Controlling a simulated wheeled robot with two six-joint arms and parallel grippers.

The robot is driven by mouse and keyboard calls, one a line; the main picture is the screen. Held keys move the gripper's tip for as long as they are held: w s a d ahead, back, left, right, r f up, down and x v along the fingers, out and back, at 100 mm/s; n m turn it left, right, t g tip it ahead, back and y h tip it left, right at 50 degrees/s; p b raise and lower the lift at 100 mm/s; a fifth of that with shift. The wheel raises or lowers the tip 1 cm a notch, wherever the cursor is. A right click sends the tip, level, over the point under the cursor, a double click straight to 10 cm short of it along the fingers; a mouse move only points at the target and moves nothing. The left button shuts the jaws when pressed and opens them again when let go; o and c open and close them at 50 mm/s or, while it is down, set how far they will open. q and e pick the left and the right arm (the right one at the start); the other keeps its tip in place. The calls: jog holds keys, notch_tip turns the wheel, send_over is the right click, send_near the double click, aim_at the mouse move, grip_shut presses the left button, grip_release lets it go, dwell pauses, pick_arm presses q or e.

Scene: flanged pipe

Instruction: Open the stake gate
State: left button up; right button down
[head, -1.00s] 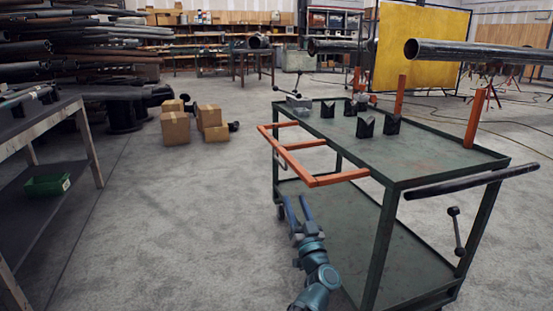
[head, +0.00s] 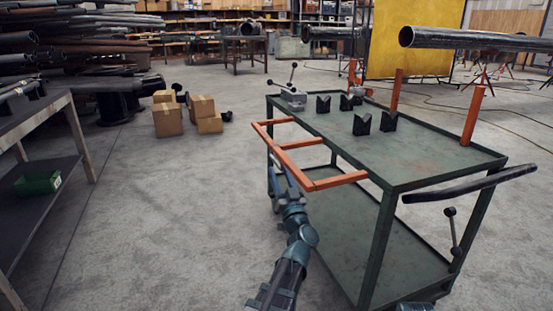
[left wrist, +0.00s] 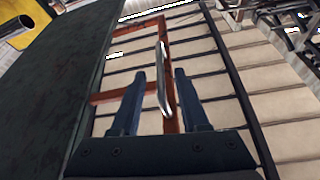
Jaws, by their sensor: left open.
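The orange stake gate (head: 340,180) is a frame of bars at the left side of the green cart (head: 425,155), near the height of its top. My left gripper (head: 281,165) is below and beside the gate's outer rail, fingers pointing up toward it. In the left wrist view the gate (left wrist: 105,97) shows behind the open fingers (left wrist: 160,75). A silver handle bar (left wrist: 164,80) appears between the two fingers. I cannot tell whether it lies between them or just beyond.
Black V-blocks (head: 362,125) and a lever clamp (head: 292,98) sit on the cart top. Orange stakes (head: 472,115) stand at its far edge. A large pipe (head: 470,40) is behind. Cardboard boxes (head: 168,120) stand at left.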

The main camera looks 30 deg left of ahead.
aim_at(276, 162)
pick_arm(q)
jog(key=shift+p+x, duration=0.6)
jog(key=shift+x, duration=1.7)
grip_shut()
